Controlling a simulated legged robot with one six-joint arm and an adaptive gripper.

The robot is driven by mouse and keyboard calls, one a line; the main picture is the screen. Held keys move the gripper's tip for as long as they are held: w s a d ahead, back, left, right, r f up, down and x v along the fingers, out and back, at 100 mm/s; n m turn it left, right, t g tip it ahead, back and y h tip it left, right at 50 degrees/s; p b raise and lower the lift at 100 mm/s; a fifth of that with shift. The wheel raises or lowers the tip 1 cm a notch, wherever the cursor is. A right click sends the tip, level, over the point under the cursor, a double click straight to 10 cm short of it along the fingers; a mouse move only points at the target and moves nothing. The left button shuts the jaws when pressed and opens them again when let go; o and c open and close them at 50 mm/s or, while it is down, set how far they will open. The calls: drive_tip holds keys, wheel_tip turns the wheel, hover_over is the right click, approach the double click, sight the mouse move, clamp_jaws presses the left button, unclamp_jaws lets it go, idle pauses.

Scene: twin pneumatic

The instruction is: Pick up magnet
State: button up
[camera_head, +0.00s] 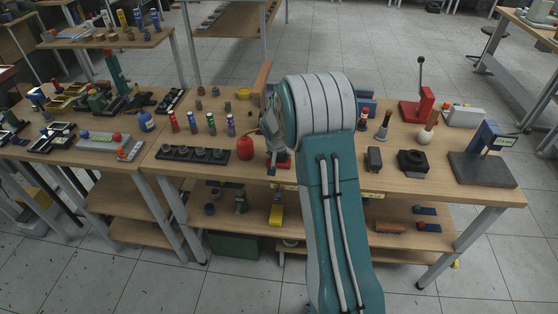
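My gripper (276,143) is over the front part of the middle workbench, pointing down beside my teal and grey arm. Its fingers are small and partly hidden by the arm, so I cannot see whether they are apart or closed. A small red and dark thing (272,164) shows right under the gripper at the bench top. I cannot tell whether it is the magnet or whether the fingers touch it. No other thing can be made out surely as a magnet, and part of the bench is hidden behind my arm.
Several small cans stand behind. Right of my arm are a black block (413,161), a red lever press (416,108) and a grey-based stand (482,169).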

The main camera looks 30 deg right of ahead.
drive_tip(key=shift+a, duration=0.2)
drive_tip(key=shift+c, duration=0.2)
drive_tip(key=shift+d, duration=0.1)
drive_tip(key=shift+d, duration=0.1)
drive_tip(key=shift+r, duration=0.35)
wheel_tip(320, 180, up, 2)
drive_tip(key=shift+r, duration=0.2)
drive_tip(key=s+a+r, duration=0.1)
drive_tip(key=s+r, duration=0.8)
drive_tip(key=s, duration=0.5)
drive_tip(key=shift+r, duration=0.4)
